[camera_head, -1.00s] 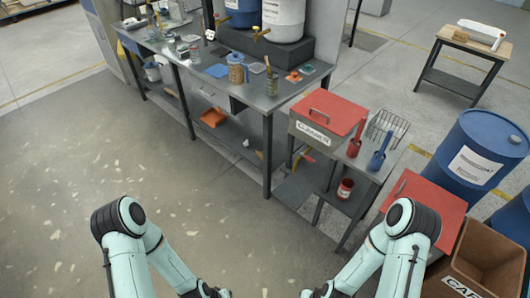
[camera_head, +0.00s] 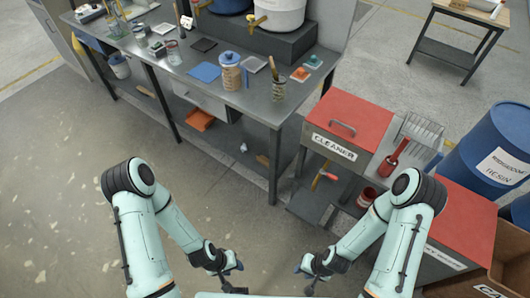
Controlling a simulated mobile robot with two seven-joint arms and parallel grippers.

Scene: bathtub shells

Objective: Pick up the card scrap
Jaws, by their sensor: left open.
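A small tan piece that may be the card scrap (camera_head: 263,160) lies on the lower shelf of the steel bench, near the bench's front right leg. It is small and partly in shade, so I cannot be sure. My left gripper (camera_head: 236,278) is at the bottom middle, open, in front of the bench and well apart from the tan piece. My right gripper (camera_head: 305,280) is at the bottom, right of the left one; its fingers are too small and dark to tell their opening.
The steel bench (camera_head: 225,92) stands ahead, with an orange dustpan (camera_head: 200,119) on its lower shelf. A red-lidded cleaner box (camera_head: 347,122) is at the right. A brown carton (camera_head: 508,258) is at bottom right. Floor at the left is clear.

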